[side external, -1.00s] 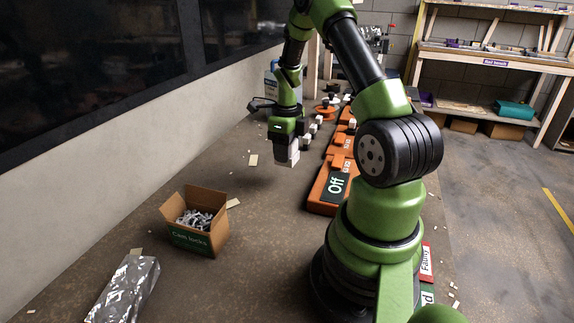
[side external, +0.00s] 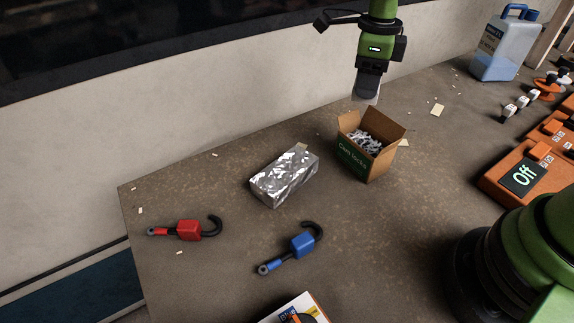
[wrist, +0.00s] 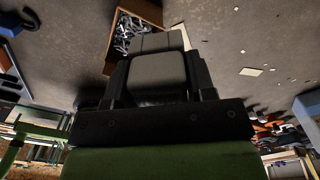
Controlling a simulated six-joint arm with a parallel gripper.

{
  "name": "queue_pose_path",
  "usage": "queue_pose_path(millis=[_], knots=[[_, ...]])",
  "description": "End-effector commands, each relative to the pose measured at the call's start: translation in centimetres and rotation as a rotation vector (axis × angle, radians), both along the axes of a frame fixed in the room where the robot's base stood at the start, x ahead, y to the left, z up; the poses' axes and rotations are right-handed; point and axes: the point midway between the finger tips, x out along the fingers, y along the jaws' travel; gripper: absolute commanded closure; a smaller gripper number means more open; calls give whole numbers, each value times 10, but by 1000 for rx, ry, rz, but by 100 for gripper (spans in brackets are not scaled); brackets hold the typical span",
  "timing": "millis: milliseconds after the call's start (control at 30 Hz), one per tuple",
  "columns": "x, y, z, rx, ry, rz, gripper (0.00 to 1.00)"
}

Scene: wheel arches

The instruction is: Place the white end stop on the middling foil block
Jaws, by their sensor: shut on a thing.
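My gripper (side external: 371,80) is shut on the white end stop (side external: 366,93), which hangs below the fingers, above the table behind the box of cam locks. In the wrist view the end stop (wrist: 158,68) shows as a pale grey block between the dark fingers. One foil block (side external: 285,177) is in the side view, a shiny crumpled silver brick lying on the table, left of and nearer than my gripper. A small tan patch shows at its far top edge. The gripper and the foil block are well apart. No other foil block is visible for comparing size.
An open cardboard box of cam locks (side external: 368,151) stands just right of the foil block, flaps raised. A red hook tool (side external: 188,230) and a blue hook tool (side external: 301,245) lie nearer. A wall runs behind. Orange units (side external: 518,175) and a jug (side external: 503,48) are right.

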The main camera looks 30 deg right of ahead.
Motion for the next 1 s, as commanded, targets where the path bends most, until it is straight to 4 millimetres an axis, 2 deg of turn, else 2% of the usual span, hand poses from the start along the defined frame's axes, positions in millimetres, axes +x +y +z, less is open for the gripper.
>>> queue_pose_path(millis=[33,100,200,300,400,533,733,1000], knots=[[6,32,3,0,-3,89,74],[8,70,7,1,-3,186,74],[6,116,11,1,-3,308,74],[0,150,15,1,-3,398,74],[-5,173,17,2,-2,455,74],[-9,185,11,1,0,489,74],[-10,186,-27,1,4,492,74],[-10,185,-60,2,2,491,74]])
